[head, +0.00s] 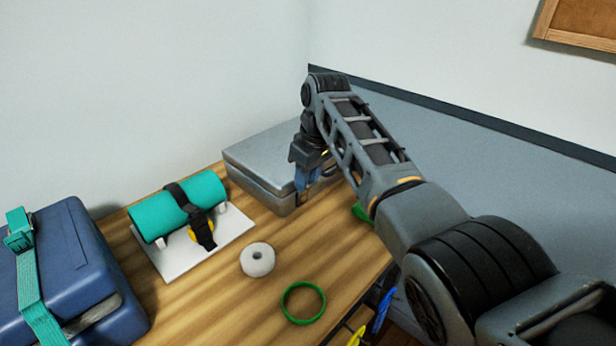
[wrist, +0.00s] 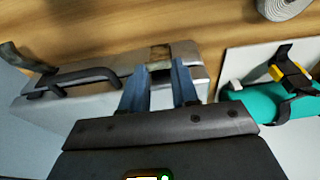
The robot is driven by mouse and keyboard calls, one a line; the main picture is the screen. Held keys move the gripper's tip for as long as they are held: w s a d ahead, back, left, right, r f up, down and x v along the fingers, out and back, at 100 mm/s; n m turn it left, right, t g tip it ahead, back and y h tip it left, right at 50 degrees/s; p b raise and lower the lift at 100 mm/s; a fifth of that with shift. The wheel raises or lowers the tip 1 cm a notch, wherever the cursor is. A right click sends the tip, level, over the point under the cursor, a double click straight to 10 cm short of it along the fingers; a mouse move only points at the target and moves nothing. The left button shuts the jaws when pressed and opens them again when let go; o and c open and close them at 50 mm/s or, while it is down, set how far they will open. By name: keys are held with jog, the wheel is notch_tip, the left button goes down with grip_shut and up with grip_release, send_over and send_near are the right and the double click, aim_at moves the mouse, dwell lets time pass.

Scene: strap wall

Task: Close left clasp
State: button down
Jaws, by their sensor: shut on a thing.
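A grey metal case (head: 262,150) lies at the back of the wooden table. My gripper (head: 310,178) is at its right part, near the front corner. In the wrist view, my gripper's blue fingers (wrist: 159,72) are shut on a small metal clasp (wrist: 159,54) at the case's edge. This clasp is at the end nearer the teal roll. A dark handle (wrist: 75,79) is to the left of it, and a dark lever-like piece (wrist: 25,60) sticks out at the far left. In the head view my arm and gripper hide the clasp. I cannot tell whether it is fully closed.
A teal roll (head: 170,206) with a black strap lies on a white board (head: 165,262). A white roll (head: 257,260) and a green ring (head: 303,302) lie on the table (head: 215,305). A blue case (head: 80,265) with a teal strap stands at left. A wall is behind.

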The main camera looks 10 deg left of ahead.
jog(key=c, duration=0.8)
grip_release()
jog(key=shift+c, duration=0.2)
notch_tip(320, 180, up, 8)
jog(key=s+d, duration=0.1)
jog(key=shift+d+f+b, duration=0.15)
jog(key=shift+f+b, duration=0.1)
jog(key=shift+b, duration=0.05)
